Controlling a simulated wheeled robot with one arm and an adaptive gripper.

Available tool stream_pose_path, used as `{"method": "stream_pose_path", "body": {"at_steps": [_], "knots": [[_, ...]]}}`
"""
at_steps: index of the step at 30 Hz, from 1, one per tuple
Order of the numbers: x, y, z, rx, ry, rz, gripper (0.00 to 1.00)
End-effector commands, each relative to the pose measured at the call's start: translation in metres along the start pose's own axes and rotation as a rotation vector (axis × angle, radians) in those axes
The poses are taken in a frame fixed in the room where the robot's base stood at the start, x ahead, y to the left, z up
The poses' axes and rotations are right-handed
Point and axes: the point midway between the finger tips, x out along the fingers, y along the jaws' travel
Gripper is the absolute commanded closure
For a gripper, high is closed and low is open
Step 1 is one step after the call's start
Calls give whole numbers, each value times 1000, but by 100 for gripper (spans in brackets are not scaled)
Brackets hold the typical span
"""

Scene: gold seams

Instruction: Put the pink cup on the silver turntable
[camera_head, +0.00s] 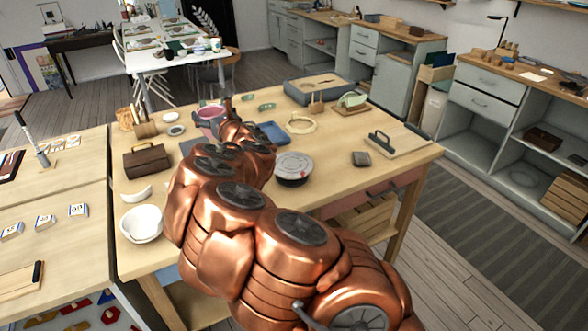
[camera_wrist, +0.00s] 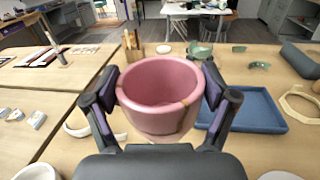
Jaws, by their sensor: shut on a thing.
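The pink cup (camera_wrist: 160,100) is held between the two fingers of my gripper (camera_wrist: 160,95) in the wrist view, its open rim facing up and a gold seam on its front. In the head view the cup (camera_head: 211,119) shows small beyond my copper arm, above the wooden table (camera_head: 340,150). My gripper is largely hidden behind the arm there. The silver turntable (camera_head: 293,167) is the round disc with a dark side, on the table to the right of my arm. The cup is apart from it, farther back and to the left.
A blue tray (camera_wrist: 245,110) lies right of the cup. A white bowl (camera_head: 142,223), a white shard (camera_head: 136,194) and a brown box (camera_head: 146,161) are on the table's left.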

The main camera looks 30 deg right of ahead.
Motion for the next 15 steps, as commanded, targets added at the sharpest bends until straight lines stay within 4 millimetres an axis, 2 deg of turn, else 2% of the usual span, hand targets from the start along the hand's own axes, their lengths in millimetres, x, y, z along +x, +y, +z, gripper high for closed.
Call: {"method": "stream_pose_path", "body": {"at_steps": [1, 8, 15], "knots": [[-2, -16, -7, 0, -1, -1, 46], [-14, -65, -20, -8, 1, 39, 46], [-36, -112, -31, -11, -2, 88, 46]]}}
